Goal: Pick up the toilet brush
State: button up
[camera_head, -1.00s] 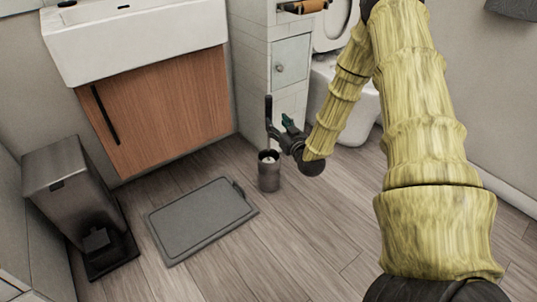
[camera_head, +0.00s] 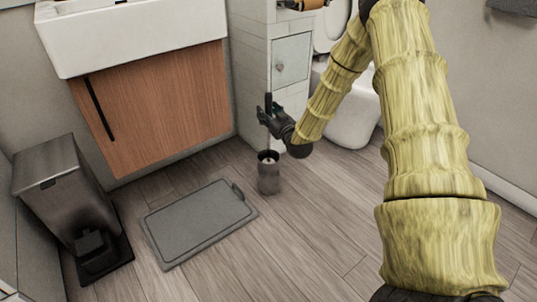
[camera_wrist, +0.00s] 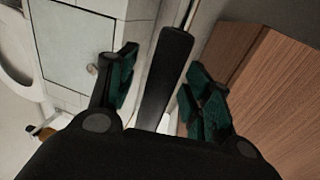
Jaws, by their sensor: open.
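The toilet brush's dark handle (camera_wrist: 167,75) stands between the two green-padded fingers of my gripper (camera_wrist: 158,92) in the wrist view. Gaps show on both sides of the handle, and the fingers are open. In the head view, my gripper (camera_head: 266,112) is around the upper handle (camera_head: 268,101), above the dark cylindrical brush holder (camera_head: 268,174). The holder stands upright on the floor. The brush's lower part is mostly hidden inside the holder, with something pale showing at its mouth.
A tiled partition with a small door (camera_head: 291,60) stands just behind the brush. A toilet (camera_head: 350,108) is to the right. A grey mat or scale (camera_head: 200,222) lies front left, beside a metal bin (camera_head: 70,205). A wooden vanity (camera_head: 160,100) is at left.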

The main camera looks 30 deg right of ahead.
grip_shut()
dwell(0.3)
